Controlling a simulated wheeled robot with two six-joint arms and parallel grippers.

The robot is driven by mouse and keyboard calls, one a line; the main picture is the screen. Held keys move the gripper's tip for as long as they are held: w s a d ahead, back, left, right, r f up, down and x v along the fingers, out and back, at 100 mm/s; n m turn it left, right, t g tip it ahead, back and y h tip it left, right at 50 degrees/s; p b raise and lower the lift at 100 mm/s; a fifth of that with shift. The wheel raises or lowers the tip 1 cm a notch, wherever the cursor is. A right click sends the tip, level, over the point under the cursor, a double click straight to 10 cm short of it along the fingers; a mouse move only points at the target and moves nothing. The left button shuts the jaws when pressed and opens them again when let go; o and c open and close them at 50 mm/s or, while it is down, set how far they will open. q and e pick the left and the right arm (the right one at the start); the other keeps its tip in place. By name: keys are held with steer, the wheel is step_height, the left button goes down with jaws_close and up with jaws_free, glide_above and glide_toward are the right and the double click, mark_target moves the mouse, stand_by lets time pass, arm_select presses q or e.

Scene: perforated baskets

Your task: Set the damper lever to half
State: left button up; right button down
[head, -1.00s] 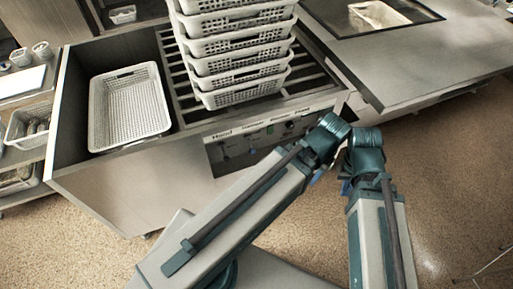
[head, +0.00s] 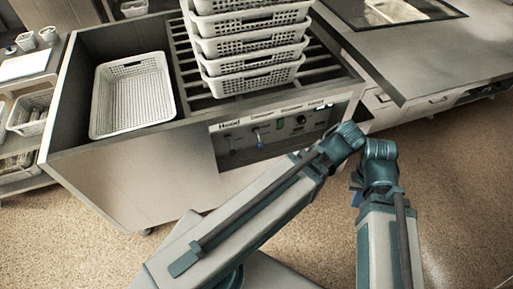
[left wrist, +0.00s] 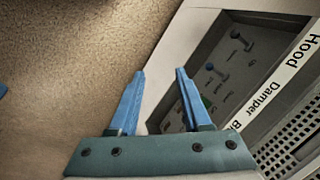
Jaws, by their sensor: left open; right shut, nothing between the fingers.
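The control panel (head: 270,137) is on the front of the bench, below the basket stack. The damper lever (head: 258,138) sits on it with a dark knob, right of the hood lever (head: 231,150). In the left wrist view the damper lever (left wrist: 211,69) appears beyond the fingers, near the "Damper" label (left wrist: 262,99). My left gripper (left wrist: 160,72) is open and empty, apart from the lever; its right finger overlaps the panel in the picture. In the head view my arm hides it. My right gripper (head: 357,199) is shut, mostly hidden below its wrist.
A stack of white perforated baskets (head: 252,48) stands on the slatted top above the panel. A single basket (head: 133,97) lies in the left recess. The counter (head: 425,58) juts out at right. The speckled floor (head: 455,165) is open at right.

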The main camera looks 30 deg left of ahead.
arm_select(q)
steer(key=w+a+f+n+t+y+b, duration=0.1)
steer(key=w+a+f+n+y+b, duration=0.3)
steer(key=f+b, duration=0.45)
steer(key=w+a+f+n+t+y+b, duration=0.15)
steer(key=a+f+n+b, duration=0.35)
steer(key=b, duration=0.6)
steer(key=n+t+y+b, duration=0.2)
steer(key=n+y+b, duration=0.55)
steer(key=b, duration=1.25)
glide_toward(259, 138)
step_height(259, 138, down, 3)
steer(key=s+d, duration=0.2)
steer(key=d, duration=0.1)
steer(key=shift+a+r, duration=0.15)
steer(key=shift+r, duration=0.15)
steer(key=shift+w+a, duration=0.1)
steer(key=x, duration=1.3)
steer(key=shift+w+a+r, duration=0.1)
steer(key=shift+w+a, duration=0.05)
steer(key=shift+a, duration=0.1)
jaws_close()
